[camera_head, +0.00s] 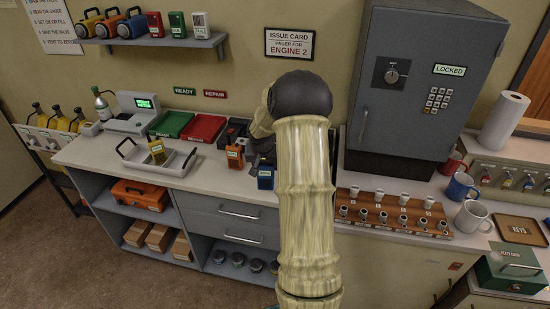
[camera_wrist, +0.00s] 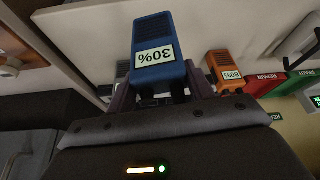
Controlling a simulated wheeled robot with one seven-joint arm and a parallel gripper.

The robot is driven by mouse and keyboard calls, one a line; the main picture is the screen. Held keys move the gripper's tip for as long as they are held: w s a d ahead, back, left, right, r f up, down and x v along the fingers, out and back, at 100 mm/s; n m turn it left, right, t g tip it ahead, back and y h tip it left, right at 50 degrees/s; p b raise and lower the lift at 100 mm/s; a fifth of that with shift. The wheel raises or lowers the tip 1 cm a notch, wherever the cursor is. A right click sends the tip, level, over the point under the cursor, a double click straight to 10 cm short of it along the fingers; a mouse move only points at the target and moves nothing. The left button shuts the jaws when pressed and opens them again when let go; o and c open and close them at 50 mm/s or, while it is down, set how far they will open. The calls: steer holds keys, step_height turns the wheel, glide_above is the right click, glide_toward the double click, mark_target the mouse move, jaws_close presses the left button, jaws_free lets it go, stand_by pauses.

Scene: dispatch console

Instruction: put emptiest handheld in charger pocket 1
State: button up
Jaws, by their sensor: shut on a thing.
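A blue handheld (camera_head: 265,178) marked 30% shows at the counter's front edge, partly hidden by my arm. In the wrist view this handheld (camera_wrist: 158,40) is between the fingers of my gripper (camera_wrist: 160,84), which is shut on it. I cannot tell if it is clear of the counter. An orange handheld (camera_head: 234,156) stands just left of it; the wrist view shows its 80% label (camera_wrist: 226,72). A yellow handheld (camera_head: 157,152) is in the metal tray (camera_head: 178,166); its label is too small to read. A dark block (camera_head: 238,128) behind the orange handheld may be the charger; its pockets are hidden.
The green ready tray (camera_head: 173,125) and red repair tray (camera_head: 205,128) lie left of the handhelds. A grey locked safe (camera_head: 412,90) stands right of my arm. A wooden rack (camera_head: 355,223) with small cups and several mugs is at the right. Counter room near my gripper is narrow.

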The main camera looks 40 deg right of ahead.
steer(key=s+a+f+n+y, duration=0.1)
steer(key=a+f, duration=0.3)
steer(key=a, duration=0.5)
steer(key=s+a+f+n+y, duration=0.1)
steer(key=a+f+n, duration=0.3)
steer(key=a, duration=0.5)
steer(key=s+a+f+n+t, duration=0.1)
steer(key=s+a+f+n, duration=0.1)
steer(key=a+f, duration=0.3)
steer(key=a+n, duration=0.1)
steer(key=a, duration=0.3)
steer(key=shift+s+a+f+y, duration=0.2)
steer(key=shift+s+f+y, duration=0.05)
steer(key=shift+s+y, duration=0.15)
steer(key=shift+w+a, duration=0.1)
steer(key=shift+w, duration=0.1)
